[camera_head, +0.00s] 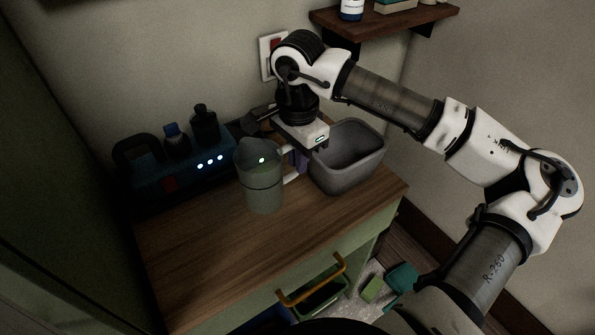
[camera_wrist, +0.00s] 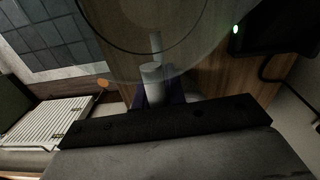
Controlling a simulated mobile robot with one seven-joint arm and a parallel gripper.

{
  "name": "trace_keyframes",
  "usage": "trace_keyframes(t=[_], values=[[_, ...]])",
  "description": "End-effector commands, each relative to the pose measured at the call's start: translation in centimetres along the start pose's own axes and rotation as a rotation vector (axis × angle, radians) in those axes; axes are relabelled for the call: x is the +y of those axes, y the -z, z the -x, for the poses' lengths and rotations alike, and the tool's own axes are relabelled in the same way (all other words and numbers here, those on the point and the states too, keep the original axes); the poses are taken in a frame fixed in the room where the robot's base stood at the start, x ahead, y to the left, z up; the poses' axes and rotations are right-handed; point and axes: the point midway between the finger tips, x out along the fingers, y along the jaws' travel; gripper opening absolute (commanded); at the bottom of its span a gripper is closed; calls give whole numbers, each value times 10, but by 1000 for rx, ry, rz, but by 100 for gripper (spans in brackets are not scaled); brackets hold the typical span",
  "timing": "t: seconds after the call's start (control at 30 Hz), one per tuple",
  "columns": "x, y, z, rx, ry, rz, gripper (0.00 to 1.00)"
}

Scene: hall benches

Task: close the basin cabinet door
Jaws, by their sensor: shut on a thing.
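A grey-green translucent jug (camera_head: 262,182) stands over the wooden cabinet top (camera_head: 205,250); I cannot tell whether it touches it. My gripper (camera_head: 298,160) points down at the jug's right side and is shut on its pale handle, which shows between the fingers in the wrist view (camera_wrist: 152,85). The basin cabinet has a green front (camera_head: 362,237) and a brass-coloured bar handle (camera_head: 312,281). The lower front is cut off by the frame and partly hidden by my body, so I cannot tell how far the door is open.
A grey basin (camera_head: 348,160) sits right of my gripper. A dark blue caddy with bottles (camera_head: 185,160) stands at the back left. A shelf (camera_head: 385,18) hangs above. Teal and green items (camera_head: 372,289) lie low at the right. The front left cabinet top is clear.

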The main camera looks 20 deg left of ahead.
Motion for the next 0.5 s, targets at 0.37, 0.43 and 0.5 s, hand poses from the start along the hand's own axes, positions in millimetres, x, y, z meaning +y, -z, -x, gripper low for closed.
trace_keyframes(t=[0.37, 0.43, 0.5], values=[[0, 0, -44, -3, -1, 0, 0], [0, 0, -51, -2, 0, 0, 0], [0, 0, -55, -1, 1, 1, 0]])
